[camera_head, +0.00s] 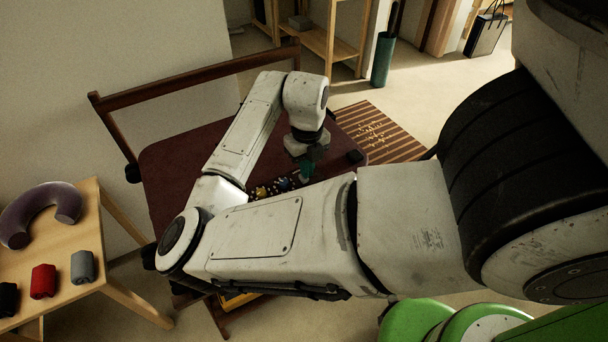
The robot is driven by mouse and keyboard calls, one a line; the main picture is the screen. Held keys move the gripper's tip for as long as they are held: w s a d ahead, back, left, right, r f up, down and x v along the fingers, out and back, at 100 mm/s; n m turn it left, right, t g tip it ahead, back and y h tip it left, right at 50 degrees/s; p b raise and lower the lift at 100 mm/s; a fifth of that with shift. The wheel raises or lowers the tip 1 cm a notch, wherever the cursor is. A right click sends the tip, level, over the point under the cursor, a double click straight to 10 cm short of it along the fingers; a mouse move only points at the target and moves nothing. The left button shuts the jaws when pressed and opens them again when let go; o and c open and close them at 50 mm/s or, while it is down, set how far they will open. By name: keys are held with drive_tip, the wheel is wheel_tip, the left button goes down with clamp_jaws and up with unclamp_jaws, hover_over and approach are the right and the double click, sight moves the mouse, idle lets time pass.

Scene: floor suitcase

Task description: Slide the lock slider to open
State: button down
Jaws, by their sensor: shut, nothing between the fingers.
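A dark maroon flat surface (175,165), which may be the suitcase or its stand, lies in the middle left of the head view inside a brown wooden frame. My gripper (305,174) is shut and points down over its right part, close to a dark strip (268,190) with small yellow and coloured bits. I cannot tell whether the fingertips touch anything. The lock slider cannot be made out; it is small or hidden behind my gripper and forearm. A small dark block (354,156) sits at the right edge of the maroon surface.
A wooden table (100,225) at the left holds a purple neck pillow (30,215) and red (43,281), grey (83,266) and black rolls. A striped mat (380,132), a green umbrella stand (384,62) and a wooden shelf (318,40) are behind.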

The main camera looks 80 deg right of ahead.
sight(315, 175)
drive_tip(key=shift+s+d, duration=0.65)
drive_tip(key=shift+s, duration=0.05)
drive_tip(key=shift+s+d+p, duration=0.2)
drive_tip(key=shift+s+p, duration=0.05)
drive_tip(key=shift+p, duration=0.05)
drive_tip(key=shift+r, duration=0.1)
wheel_tip(315, 175, up, 6)
drive_tip(key=p, duration=0.4)
drive_tip(key=shift+p, duration=0.35)
idle(0.4)
